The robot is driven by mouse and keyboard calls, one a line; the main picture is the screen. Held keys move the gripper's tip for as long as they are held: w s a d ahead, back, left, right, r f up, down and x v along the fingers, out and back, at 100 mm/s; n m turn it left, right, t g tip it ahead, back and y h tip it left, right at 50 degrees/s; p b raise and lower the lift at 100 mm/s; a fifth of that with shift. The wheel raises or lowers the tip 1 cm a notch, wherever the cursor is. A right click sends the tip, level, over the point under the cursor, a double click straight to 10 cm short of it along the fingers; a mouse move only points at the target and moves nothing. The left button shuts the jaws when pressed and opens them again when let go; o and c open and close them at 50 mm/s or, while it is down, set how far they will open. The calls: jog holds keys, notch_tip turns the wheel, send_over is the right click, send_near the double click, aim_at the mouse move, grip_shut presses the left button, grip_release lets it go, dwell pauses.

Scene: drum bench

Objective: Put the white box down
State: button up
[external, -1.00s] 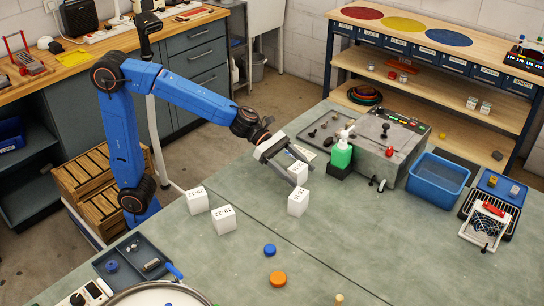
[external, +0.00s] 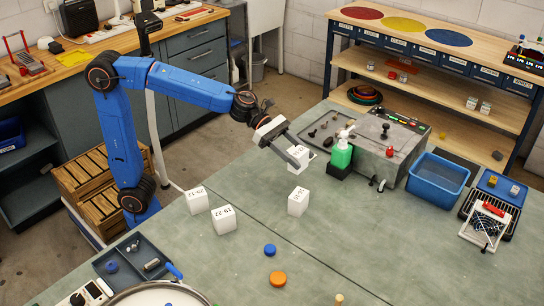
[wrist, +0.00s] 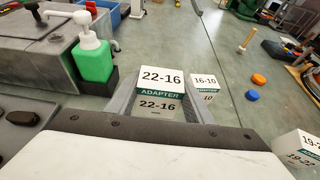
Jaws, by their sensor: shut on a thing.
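My gripper (external: 293,152) is shut on a white box (external: 299,158), held between its two fingers beside the green pump bottle. In the wrist view the held white box (wrist: 161,90) reads "22-16" and "ADAPTER" on a green band. Whether it touches the bench is hard to tell. Another white box (external: 298,201), labelled "16-10" in the wrist view (wrist: 206,82), stands on the bench just nearer the camera. Two more white boxes, one (external: 197,200) and one marked "19-22" (external: 223,219), stand to the left.
The green pump bottle (external: 341,155) in a black holder stands right of my gripper, by a grey machine (external: 385,150). A dark tray (external: 322,131) lies behind. A blue bin (external: 438,176), blue cap (external: 270,250) and orange disc (external: 278,278) are on the bench. The middle bench is mostly clear.

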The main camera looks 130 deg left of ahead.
aim_at(299, 151)
jog(key=shift+r, duration=1.85)
jog(key=w+d+m+g+h, duration=0.1)
jog(key=w+d+m+h, duration=0.15)
jog(key=d, duration=1.75)
jog(key=w+d+m+h, duration=0.2)
jog(key=w+d+h, duration=0.15)
jog(key=d, duration=1.65)
jog(key=shift+y, duration=0.4)
jog(key=shift+f, duration=4.9)
jog(key=o, duration=1.1)
jog(key=shift+f, duration=0.15)
